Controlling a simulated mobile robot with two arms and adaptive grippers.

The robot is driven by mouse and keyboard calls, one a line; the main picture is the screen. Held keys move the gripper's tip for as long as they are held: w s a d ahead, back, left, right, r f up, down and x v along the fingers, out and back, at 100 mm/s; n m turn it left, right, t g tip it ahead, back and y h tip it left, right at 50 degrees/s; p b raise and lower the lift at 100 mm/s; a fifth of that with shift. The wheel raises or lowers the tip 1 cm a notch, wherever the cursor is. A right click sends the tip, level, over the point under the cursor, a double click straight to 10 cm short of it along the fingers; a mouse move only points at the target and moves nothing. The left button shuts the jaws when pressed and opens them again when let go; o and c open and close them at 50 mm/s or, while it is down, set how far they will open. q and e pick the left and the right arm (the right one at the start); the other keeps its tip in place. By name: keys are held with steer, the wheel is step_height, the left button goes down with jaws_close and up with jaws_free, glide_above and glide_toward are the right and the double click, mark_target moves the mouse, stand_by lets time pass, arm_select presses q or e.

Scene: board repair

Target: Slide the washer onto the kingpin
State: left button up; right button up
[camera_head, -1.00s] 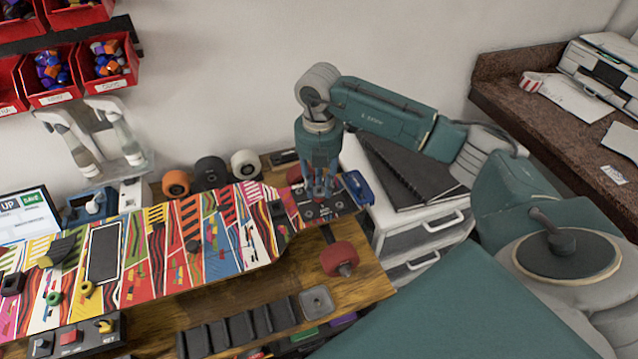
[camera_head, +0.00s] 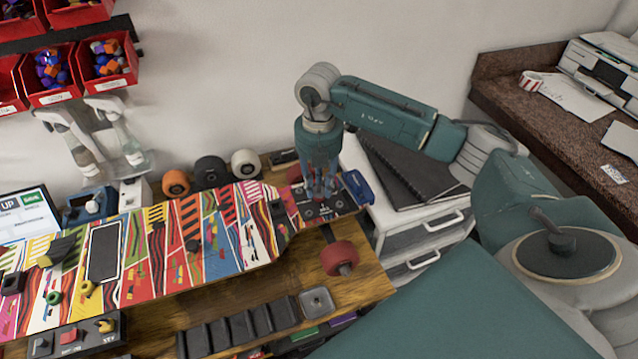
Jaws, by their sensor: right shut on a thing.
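My right gripper (camera_head: 321,192) points down over the right end of the colourful skateboard deck (camera_head: 205,232). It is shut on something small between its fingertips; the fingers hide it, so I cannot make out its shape. A dark truck baseplate area (camera_head: 326,206) lies directly beneath the fingertips. The kingpin cannot be made out there, and I cannot tell whether the held thing touches it. A red wheel (camera_head: 339,258) on an axle sticks out at the deck's near side. My left gripper is not in view.
Small rings and nuts, one of them green (camera_head: 54,297), lie on the deck's left part. Loose wheels (camera_head: 210,170) stand behind the deck. A black slotted tray (camera_head: 240,327) and a small metal dish (camera_head: 317,300) lie in front. A blue item (camera_head: 358,187) sits right of the gripper.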

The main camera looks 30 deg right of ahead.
steer(key=shift+f, duration=0.1)
stand_by(0.3)
steer(key=o, duration=1)
steer(key=shift+o, duration=0.2)
steer(key=shift+c, duration=0.2)
steer(key=shift+c, duration=0.7)
steer(key=shift+r+p, duration=2.65)
steer(key=shift+r, duration=1.15)
